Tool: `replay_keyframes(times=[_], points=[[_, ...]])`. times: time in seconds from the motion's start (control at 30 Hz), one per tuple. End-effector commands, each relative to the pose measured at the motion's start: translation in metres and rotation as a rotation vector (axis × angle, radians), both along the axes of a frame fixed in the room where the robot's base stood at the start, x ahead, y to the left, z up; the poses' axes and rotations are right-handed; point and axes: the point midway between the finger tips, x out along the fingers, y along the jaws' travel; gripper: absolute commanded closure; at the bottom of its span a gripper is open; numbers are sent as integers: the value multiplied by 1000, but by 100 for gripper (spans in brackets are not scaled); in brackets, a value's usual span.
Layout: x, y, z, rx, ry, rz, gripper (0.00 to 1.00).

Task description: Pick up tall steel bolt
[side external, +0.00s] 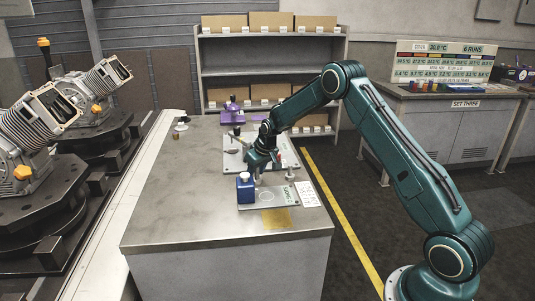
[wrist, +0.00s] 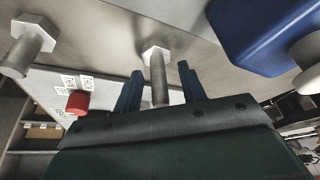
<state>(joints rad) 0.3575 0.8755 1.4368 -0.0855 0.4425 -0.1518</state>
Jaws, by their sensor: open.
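My gripper (side external: 258,174) is low over the grey steel table, behind and right of a blue bottle. In the wrist view my gripper (wrist: 160,70) is open, with one blue finger on each side of a steel bolt (wrist: 157,72) with a hexagonal end. A gap shows between the bolt and each finger. A second steel bolt (wrist: 33,42) stands off to the left in the wrist view. One steel bolt (side external: 290,173) shows right of the gripper in the side view. I cannot tell for certain which bolt is the taller one.
The blue bottle (side external: 245,190) stands close to the gripper and also fills the wrist view's upper right (wrist: 262,35). A light plate (side external: 258,206) and yellow patch (side external: 277,218) lie in front. A red knob (wrist: 77,102) shows lower left.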

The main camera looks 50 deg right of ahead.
Motion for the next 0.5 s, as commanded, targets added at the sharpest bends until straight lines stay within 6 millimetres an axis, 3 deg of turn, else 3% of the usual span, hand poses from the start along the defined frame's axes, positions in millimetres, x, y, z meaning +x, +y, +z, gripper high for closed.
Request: replay_keyframes(times=[0.17, 0.4, 0.5], points=[[0, 0, 0, 0, 0, 0, 59], [0, 0, 0, 0, 0, 0, 100], [0, 0, 1, 0, -1, 0, 100]])
